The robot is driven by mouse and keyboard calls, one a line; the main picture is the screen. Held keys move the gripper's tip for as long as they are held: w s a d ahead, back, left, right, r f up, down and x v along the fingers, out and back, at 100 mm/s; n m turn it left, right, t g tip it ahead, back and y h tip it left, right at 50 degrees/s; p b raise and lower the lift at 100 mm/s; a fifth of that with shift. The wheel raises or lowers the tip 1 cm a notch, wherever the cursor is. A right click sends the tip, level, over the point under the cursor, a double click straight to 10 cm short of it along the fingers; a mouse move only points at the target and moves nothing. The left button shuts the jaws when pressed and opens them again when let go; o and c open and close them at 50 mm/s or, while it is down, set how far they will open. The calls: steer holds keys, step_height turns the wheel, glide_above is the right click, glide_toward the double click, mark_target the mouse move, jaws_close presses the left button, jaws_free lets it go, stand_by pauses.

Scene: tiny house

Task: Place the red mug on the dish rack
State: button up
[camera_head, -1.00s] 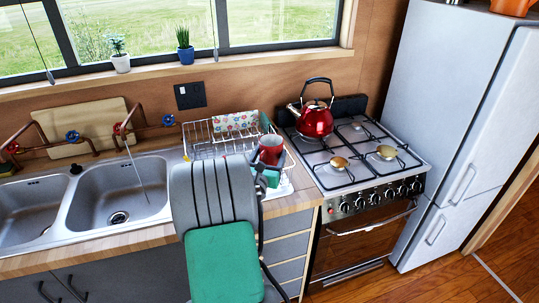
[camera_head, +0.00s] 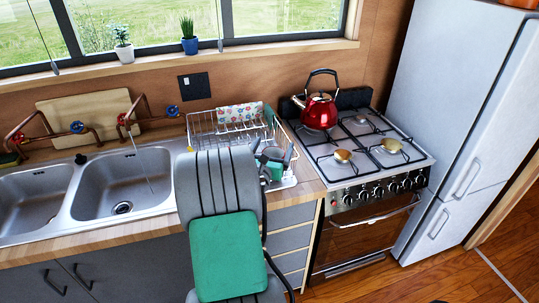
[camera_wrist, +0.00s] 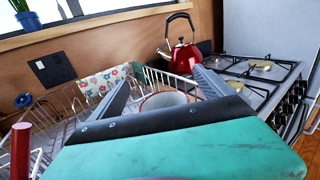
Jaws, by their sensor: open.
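The red mug (camera_wrist: 165,100) shows in the wrist view as a round rim with a pale inside, between my fingers and low within the dish rack (camera_wrist: 88,100). My gripper (camera_wrist: 164,85) is open, with one finger on each side of the mug; I cannot tell if either touches it. In the head view, my gripper (camera_head: 272,153) is over the right part of the white wire rack (camera_head: 203,133). There the mug is mostly hidden by my gripper and arm. What the mug's base rests on is hidden.
A floral cloth (camera_head: 238,113) hangs at the rack's back. A red kettle (camera_head: 319,112) stands on the stove (camera_head: 350,165) to the right. The double sink (camera_head: 122,182) lies left. A red upright object (camera_wrist: 20,150) shows at the wrist view's left edge.

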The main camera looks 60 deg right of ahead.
steer(key=b+v, duration=0.3)
steer(key=v, duration=0.8)
steer(key=w+a+f+m+t+y, duration=0.1)
steer(key=w+a+f+m+y, duration=0.1)
steer(key=w+a+m+y, duration=0.35)
steer(key=w+a+f+m+y, duration=0.25)
steer(key=a+m, duration=0.35)
steer(key=a, duration=0.5)
steer(key=w+a+f+m+t+y, duration=0.1)
steer(key=w+a+m+y, duration=0.35)
steer(key=a, duration=0.35)
steer(key=s+a+r+m+g+y, duration=0.1)
steer(key=s+a+m+y, duration=0.1)
steer(key=a, duration=0.7)
steer(key=s+a+r+m+g+y, duration=0.1)
steer(key=s+a+m+y, duration=0.1)
steer(key=a, duration=0.7)
steer(key=shift+y, duration=0.55)
